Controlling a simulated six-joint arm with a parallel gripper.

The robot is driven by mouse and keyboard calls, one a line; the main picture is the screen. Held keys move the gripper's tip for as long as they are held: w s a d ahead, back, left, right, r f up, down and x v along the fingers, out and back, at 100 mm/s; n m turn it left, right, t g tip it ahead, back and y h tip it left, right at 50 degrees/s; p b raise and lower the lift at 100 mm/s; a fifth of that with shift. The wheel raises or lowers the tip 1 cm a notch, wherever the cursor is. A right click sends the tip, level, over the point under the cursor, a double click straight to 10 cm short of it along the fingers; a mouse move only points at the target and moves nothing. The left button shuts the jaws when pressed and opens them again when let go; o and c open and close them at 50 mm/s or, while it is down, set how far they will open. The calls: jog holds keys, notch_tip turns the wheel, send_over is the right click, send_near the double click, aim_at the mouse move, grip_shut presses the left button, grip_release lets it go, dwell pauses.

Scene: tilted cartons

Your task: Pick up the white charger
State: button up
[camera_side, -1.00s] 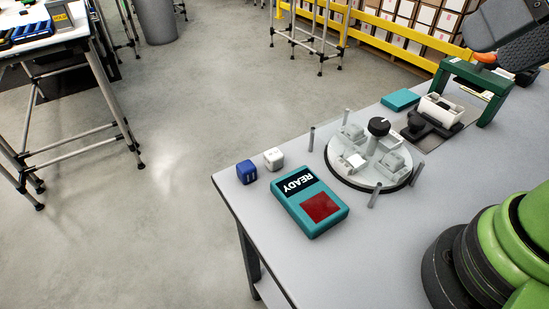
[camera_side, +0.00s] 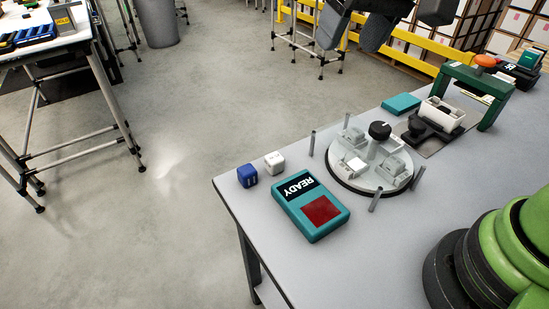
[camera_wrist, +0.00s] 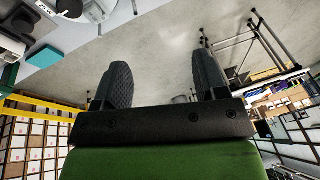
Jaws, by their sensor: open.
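The white charger (camera_side: 274,161) looks like a small white cube with marks on its face. It stands on the grey table near its far left edge in the side view, just right of a similar blue cube (camera_side: 247,173). My gripper (camera_side: 354,30) is at the top of the side view, high above and apart from the charger, partly cut off by the frame. In the wrist view the two dark padded fingers (camera_wrist: 163,82) are spread with nothing between them. I cannot make out the charger in the wrist view.
A teal box reading READY (camera_side: 311,205) lies in front of the cubes. Right of them is a round grey fixture (camera_side: 340,176) with upright pins and a black knob. A teal block (camera_side: 401,103) and green arch (camera_side: 490,108) stand farther back. The front left table surface is clear.

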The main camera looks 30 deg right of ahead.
jog(key=n+g, duration=0.1)
jog(key=g, duration=0.1)
send_near(277, 160)
jog(key=shift+n+g+h, duration=0.5)
jog(key=shift+h, duration=0.2)
jog(key=f, duration=0.2)
jog(key=a+f, duration=0.1)
jog(key=f, duration=0.2)
jog(key=shift+w+f, duration=0.15)
jog(key=shift+w, duration=0.1)
notch_tip(277, 160, down, 6)
jog(key=shift+w+r, duration=0.15)
jog(key=shift+w, duration=0.05)
jog(key=shift+c, duration=0.2)
jog(key=c, duration=0.9)
